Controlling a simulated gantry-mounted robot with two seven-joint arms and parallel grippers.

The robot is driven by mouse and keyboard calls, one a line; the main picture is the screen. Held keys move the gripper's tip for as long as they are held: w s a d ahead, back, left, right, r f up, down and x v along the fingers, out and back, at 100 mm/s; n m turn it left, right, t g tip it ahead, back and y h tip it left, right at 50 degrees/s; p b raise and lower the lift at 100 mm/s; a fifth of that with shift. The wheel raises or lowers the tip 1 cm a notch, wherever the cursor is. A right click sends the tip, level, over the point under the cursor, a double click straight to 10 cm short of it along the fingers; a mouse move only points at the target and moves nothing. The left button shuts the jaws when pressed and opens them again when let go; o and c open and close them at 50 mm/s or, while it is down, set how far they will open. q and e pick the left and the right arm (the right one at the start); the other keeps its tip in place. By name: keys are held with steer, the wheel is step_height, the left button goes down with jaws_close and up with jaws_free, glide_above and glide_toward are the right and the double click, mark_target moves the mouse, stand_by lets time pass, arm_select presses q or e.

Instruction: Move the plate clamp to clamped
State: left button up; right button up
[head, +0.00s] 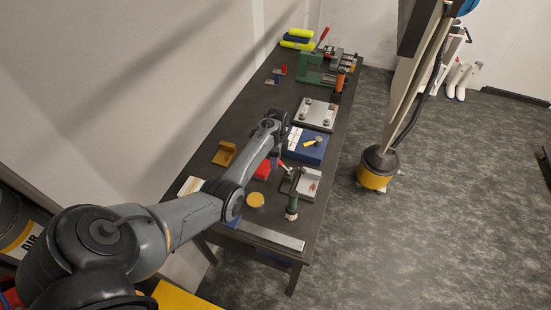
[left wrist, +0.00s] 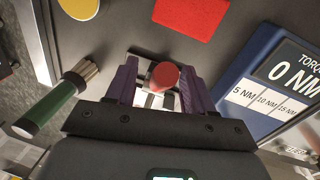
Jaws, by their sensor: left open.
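The plate clamp's red handle end (left wrist: 163,76) shows in the left wrist view between my left gripper's two purple fingers. My left gripper (left wrist: 158,90) is open around it, with dark gaps visible beside the handle, and I cannot tell whether either finger touches it. Bright metal parts show just below the red end; the rest of the clamp is hidden behind my gripper. In the head view my left gripper (head: 277,160) points down over the bench beside the grey metal plate (head: 309,184), and the clamp there is small and partly covered. My right gripper is not in view.
A blue torque box (head: 306,147) reading 0 NM stands close beside my gripper. A red block (head: 262,170), a yellow disc (head: 255,199) and a green-handled brush (head: 292,207) are also close by. A green vise-like machine (head: 310,68) stands farther back on the dark bench.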

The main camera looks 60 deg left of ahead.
arm_select(q)
steer(key=shift+f, duration=0.1)
jaws_close()
stand_by(0.3)
